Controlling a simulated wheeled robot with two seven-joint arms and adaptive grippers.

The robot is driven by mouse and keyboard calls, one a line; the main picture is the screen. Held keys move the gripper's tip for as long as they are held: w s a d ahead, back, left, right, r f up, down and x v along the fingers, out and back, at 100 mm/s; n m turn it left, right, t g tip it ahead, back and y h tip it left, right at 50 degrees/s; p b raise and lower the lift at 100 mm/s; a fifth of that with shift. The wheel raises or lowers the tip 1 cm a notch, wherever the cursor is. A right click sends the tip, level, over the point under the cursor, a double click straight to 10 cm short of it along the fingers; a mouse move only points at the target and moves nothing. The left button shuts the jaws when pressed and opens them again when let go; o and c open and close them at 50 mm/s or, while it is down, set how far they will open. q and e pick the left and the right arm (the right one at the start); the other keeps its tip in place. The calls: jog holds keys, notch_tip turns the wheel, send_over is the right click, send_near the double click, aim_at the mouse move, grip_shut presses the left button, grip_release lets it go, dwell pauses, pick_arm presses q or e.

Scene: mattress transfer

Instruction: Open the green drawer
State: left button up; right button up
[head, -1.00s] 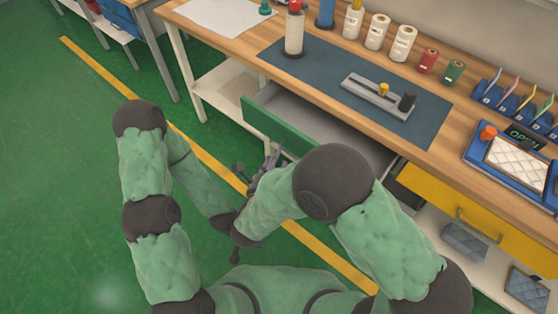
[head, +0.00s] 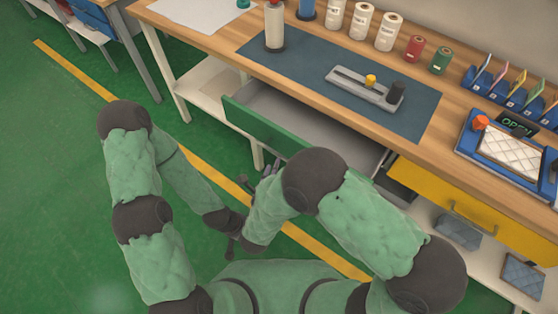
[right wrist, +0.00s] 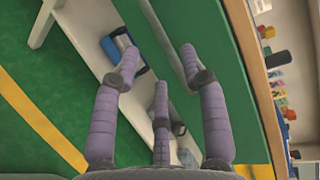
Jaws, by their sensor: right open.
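The green drawer (head: 262,125) is pulled out from under the workbench, its grey inside showing in the head view. Its green front also shows in the right wrist view (right wrist: 205,45), with a thin bar along it. My right gripper (head: 262,172) is just outside the drawer front, partly hidden by my arm. In the right wrist view its purple fingers (right wrist: 158,62) are spread and hold nothing. One finger overlaps the drawer front; I cannot tell if it touches. My left gripper (head: 232,246) is low near my body, small and dark, away from the drawer.
The wooden workbench (head: 205,42) carries a blue mat (head: 250,46), bottles, spools and a slider device (head: 365,88). A yellow drawer (head: 465,212) is to the right, above a lower shelf with grey-blue packets (head: 457,232). Green floor lies open on the left.

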aim_at(283, 148)
jog(key=shift+b+x, duration=0.7)
jog(key=shift+x, duration=1.7)
grip_shut()
